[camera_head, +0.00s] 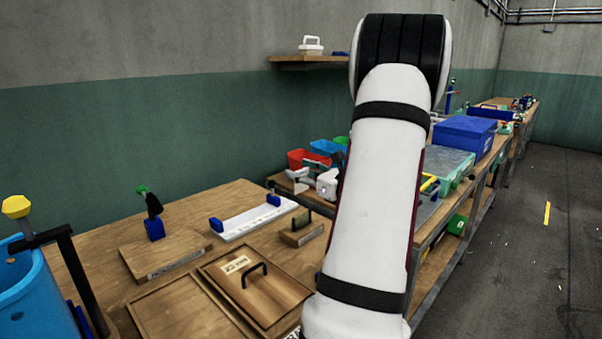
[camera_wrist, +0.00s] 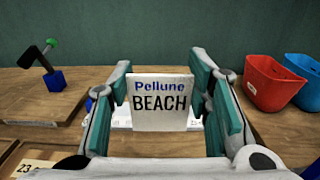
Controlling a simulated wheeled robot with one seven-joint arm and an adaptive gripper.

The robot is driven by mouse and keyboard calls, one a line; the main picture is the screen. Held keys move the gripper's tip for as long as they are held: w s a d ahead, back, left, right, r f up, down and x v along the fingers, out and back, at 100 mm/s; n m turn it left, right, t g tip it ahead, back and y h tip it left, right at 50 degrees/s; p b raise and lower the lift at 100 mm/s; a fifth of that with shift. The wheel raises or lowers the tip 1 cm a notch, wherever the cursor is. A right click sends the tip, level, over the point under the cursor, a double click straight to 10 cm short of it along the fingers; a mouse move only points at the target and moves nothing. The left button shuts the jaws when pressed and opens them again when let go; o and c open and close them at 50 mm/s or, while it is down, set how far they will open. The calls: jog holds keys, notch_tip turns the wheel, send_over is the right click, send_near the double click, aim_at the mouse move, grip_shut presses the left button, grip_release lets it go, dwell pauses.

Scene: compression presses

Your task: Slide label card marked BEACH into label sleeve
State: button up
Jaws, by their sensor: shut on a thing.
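The white label card (camera_wrist: 160,115), printed "Pellune BEACH", stands upright in the wrist view, facing the camera. My gripper (camera_wrist: 162,80) is shut on it, with the teal finger pads at its left and right edges. The card is held above the bench, in front of a white tray-like piece with blue end blocks (camera_head: 248,222), which is mostly hidden behind it in the wrist view. In the head view my arm hides the gripper and card. I cannot clearly identify the label sleeve; a wooden block (camera_head: 165,256) bears a label strip on its front edge.
A wooden lid with a black handle (camera_head: 258,288) lies on the bench. A blue clamp with a green knob (camera_head: 154,226) stands at the back. Red (camera_wrist: 268,85) and blue (camera_wrist: 305,82) bins are to the right. A blue bucket (camera_head: 35,295) is at far left.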

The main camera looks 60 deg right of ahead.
jog(key=shift+f+b, duration=2)
jog(key=shift+f, duration=0.95)
jog(key=shift+f+b, duration=1.75)
jog(key=shift+f, duration=0.65)
jog(key=shift+r, duration=0.15)
jog(key=shift+r+p, duration=1.4)
jog(key=shift+r, duration=0.6)
jog(key=shift+f, duration=0.1)
dwell(0.4)
